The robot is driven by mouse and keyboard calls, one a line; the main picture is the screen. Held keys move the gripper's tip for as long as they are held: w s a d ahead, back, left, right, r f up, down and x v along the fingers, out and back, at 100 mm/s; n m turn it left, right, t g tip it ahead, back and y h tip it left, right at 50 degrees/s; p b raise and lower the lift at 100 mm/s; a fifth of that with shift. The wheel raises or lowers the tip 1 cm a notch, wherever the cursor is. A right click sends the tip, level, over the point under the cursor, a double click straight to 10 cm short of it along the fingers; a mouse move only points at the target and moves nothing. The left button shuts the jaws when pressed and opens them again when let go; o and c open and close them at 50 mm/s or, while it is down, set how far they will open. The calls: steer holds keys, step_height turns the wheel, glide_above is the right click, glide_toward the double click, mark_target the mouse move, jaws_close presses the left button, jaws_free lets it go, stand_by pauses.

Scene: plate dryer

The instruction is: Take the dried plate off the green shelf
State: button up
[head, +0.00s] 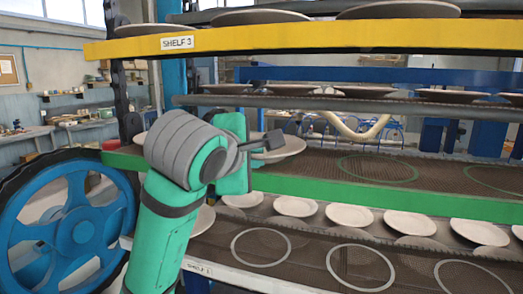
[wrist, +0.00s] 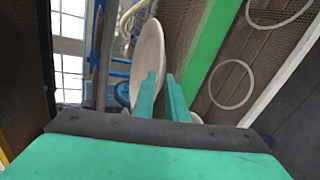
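The green shelf (head: 400,203) crosses the head view at mid-height, with a dark mesh surface. A pale round plate (head: 288,147) is at its left part, partly hidden behind my gripper (head: 268,141). In the wrist view the plate (wrist: 151,55) appears steeply turned, its near part reaching in among the two green fingers of my gripper (wrist: 163,95). The fingers stand apart, with a gap visible between them. The left finger covers part of the plate. I cannot tell whether either finger touches it.
The yellow shelf (head: 300,38) marked SHELF 3 hangs above with plates on it. A lower shelf (head: 250,281) marked SHELF 1 holds several plates. A blue wheel (head: 75,228) stands at the left. The green shelf has empty ring marks (head: 376,168) right of the plate.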

mark_target(263, 157)
steer(key=shift+x, duration=2.8)
steer(key=shift+d, duration=0.1)
jaws_close()
steer(key=shift+w, duration=0.1)
steer(key=shift+r, duration=0.15)
